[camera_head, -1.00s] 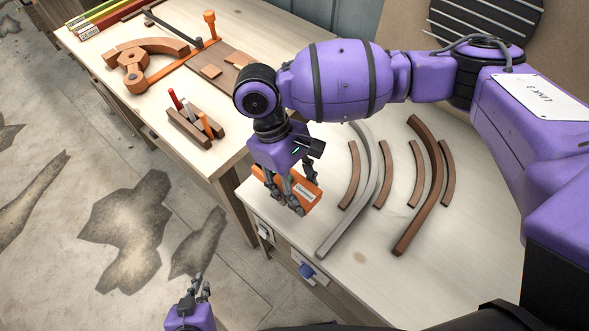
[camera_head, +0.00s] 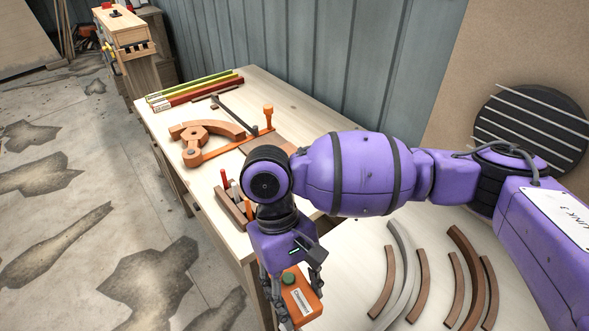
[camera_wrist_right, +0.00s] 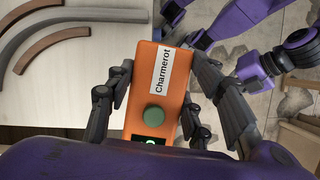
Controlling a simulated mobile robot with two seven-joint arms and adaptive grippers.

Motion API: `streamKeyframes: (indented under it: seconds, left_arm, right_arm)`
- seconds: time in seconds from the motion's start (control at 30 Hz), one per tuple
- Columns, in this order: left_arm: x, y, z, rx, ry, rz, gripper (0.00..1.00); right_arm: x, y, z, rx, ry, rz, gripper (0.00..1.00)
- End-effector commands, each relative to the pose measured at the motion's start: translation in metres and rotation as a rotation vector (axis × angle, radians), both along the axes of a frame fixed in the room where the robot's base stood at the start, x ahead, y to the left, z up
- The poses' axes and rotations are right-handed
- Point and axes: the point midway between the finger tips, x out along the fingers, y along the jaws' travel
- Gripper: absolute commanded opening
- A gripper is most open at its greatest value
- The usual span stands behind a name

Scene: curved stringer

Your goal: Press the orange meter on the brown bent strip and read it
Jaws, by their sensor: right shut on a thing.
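My right gripper (camera_head: 291,285) is shut on the orange meter (camera_head: 300,301), its fingers on both sides of the body. The meter has a green round button and a white label; in the wrist view (camera_wrist_right: 143,103) the label reads "Charmerot". A dark display with a green glow shows at its lower edge, mostly cut off by my wrist. The meter is held by the bench's left edge, apart from the strips. The large brown bent strip (camera_head: 474,285) lies on the bench between two smaller brown ones. My left arm shows in the wrist view; its fingers cannot be made out.
A grey bent strip (camera_head: 404,270) lies between small brown strips on the near bench. The far bench (camera_head: 300,92) holds a brown-and-orange jig (camera_head: 200,140), colored bars (camera_head: 195,90) and a wooden marker rack (camera_head: 231,207). Open floor lies to the left.

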Motion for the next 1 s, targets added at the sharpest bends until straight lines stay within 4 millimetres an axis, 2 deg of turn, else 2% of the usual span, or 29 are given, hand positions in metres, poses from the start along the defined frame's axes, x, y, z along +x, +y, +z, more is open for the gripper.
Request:
streamKeyframes:
  seconds: [0.1,0.3,0.5,0.67,1.0]
  left_arm:
    - [0.000,0.001,0.000,0.002,0.000,-0.002,0.00]
    - [0.000,0.002,0.000,0.005,0.000,-0.006,0.00]
    - [0.001,0.002,0.000,0.005,-0.001,-0.006,0.00]
    - [0.001,0.002,0.001,0.005,-0.002,-0.006,0.00]
    - [0.003,-0.001,0.002,-0.001,-0.006,0.001,0.00]
  right_arm:
    - [0.031,-0.040,0.013,-0.006,-0.008,-0.146,0.22]
    - [0.072,-0.106,0.039,-0.002,-0.008,-0.372,0.22]
    - [0.093,-0.151,0.057,-0.001,-0.004,-0.487,0.22]
    - [0.098,-0.163,0.063,0.000,-0.006,-0.509,0.22]
    - [0.097,-0.162,0.062,0.001,-0.002,-0.507,0.22]
